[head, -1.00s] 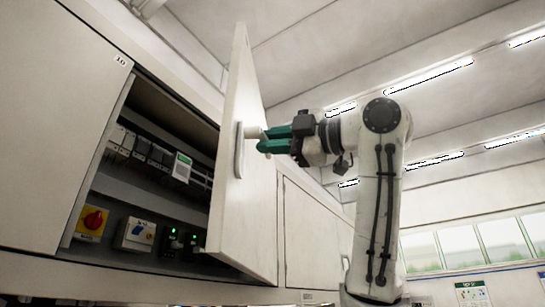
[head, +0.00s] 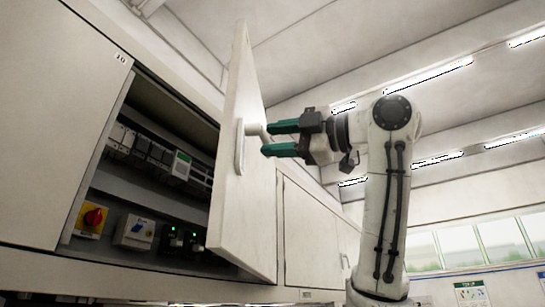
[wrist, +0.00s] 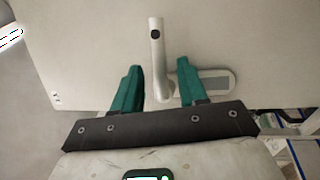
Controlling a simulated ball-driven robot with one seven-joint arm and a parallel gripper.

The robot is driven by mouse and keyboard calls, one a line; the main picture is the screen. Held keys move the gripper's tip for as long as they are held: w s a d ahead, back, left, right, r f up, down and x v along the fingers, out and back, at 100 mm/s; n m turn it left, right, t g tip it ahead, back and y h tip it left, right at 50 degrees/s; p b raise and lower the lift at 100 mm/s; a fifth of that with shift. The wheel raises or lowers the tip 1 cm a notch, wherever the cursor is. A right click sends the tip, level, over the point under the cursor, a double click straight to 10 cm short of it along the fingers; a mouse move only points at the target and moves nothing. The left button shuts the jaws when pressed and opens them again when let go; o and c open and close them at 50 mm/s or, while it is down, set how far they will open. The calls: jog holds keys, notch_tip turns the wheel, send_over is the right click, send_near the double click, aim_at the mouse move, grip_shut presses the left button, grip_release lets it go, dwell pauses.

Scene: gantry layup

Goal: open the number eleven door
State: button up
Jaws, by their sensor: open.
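A white cabinet door (head: 248,190) stands swung wide open, its inner compartment showing to its left. In the wrist view its face (wrist: 90,60) fills most of the picture, with a small label too small to read at its left. A pale handle (head: 256,130) sticks out from an oblong plate (head: 239,147) on the door. My gripper (head: 274,138) is open, its green fingers pointing at the handle. In the wrist view the handle (wrist: 157,60) lies ahead of and between the spread fingers (wrist: 160,78), with clear gaps on both sides.
The open compartment holds switchgear, a red and yellow rotary switch (head: 92,218) and a grey socket box (head: 134,233). A shut door marked 10 (head: 60,120) is at the left. More shut cabinet fronts (head: 312,230) run behind the open door.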

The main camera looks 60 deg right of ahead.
aim_at(243, 156)
jog(key=b+v, duration=0.2)
jog(key=v, duration=0.7)
jog(key=shift+s+b, duration=0.2)
jog(key=shift+b, duration=0.15)
jog(key=shift+f, duration=0.15)
jog(key=o, duration=0.3)
jog(key=shift+w+d+m, duration=0.1)
jog(key=shift+w+m, duration=0.05)
jog(key=shift+m, duration=0.15)
jog(key=shift+o, duration=0.6)
jog(key=shift+w+m+g+y+p, duration=0.15)
jog(key=shift+m+g+y+p, duration=0.15)
jog(key=shift+m+p, duration=0.2)
jog(key=w+a+f+m+g+y+p, duration=0.1)
jog(key=w+m+p, duration=0.1)
jog(key=w+m, duration=0.1)
jog(key=w+a+f+m+g+y+p, duration=0.1)
jog(key=w+a+m+y+p, duration=0.1)
jog(key=w+m+p, duration=0.1)
jog(key=w+a+f+m+g+y+p, duration=0.1)
jog(key=w+a+m+y+p, duration=0.1)
jog(key=w+m, duration=0.2)
jog(key=shift+w+a+m+g+p, duration=0.2)
jog(key=shift+w+m+g+p, duration=0.15)
jog(key=shift+m, duration=0.55)
jog(key=shift+c, duration=0.2)
grip_shut()
